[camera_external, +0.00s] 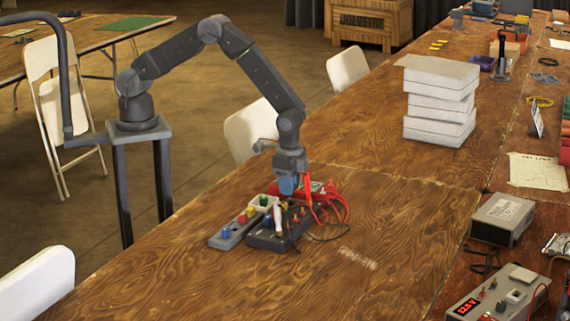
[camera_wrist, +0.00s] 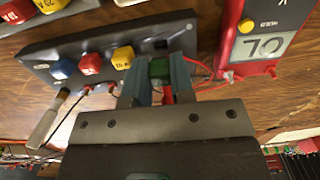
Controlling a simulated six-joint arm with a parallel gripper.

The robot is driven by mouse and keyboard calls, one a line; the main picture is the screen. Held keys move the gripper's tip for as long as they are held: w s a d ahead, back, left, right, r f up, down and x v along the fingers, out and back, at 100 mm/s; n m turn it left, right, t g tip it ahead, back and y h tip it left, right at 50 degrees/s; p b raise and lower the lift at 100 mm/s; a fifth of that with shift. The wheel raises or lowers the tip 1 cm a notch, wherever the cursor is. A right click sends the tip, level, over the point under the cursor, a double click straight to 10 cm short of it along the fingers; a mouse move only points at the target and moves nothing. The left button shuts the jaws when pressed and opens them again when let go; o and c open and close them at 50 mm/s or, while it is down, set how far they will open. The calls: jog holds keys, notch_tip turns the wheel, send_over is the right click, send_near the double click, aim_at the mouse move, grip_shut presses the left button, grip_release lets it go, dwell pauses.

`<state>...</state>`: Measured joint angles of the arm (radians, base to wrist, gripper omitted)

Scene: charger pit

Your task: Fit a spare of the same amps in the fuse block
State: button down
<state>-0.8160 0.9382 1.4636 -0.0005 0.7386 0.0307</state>
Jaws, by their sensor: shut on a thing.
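The dark fuse block (camera_wrist: 190,38) crosses the upper part of the wrist view, with a blue fuse (camera_wrist: 63,68), a red fuse (camera_wrist: 89,64) and a yellow fuse (camera_wrist: 122,57) in a row. A dark empty-looking slot (camera_wrist: 160,44) lies right of the yellow one. My gripper (camera_wrist: 159,76) is shut on a green fuse (camera_wrist: 159,68) just below that slot; its label is not readable. A grey holder (camera_external: 222,240) with coloured fuses stands left of the black block (camera_external: 265,241) in the external view. My gripper (camera_external: 288,186) is behind the block there.
A red meter (camera_wrist: 249,70) reading OL is close on the right, with red leads (camera_external: 335,208) around it. A brush-like tool (camera_wrist: 45,118) lies by the block. White boxes (camera_external: 438,100) are stacked farther back. The table's front is clear.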

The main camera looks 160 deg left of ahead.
jog(key=shift+f, duration=0.2)
dwell(0.6)
jog(key=c, duration=0.6)
grip_release()
jog(key=shift+s, duration=0.1)
jog(key=shift+r, duration=3.8)
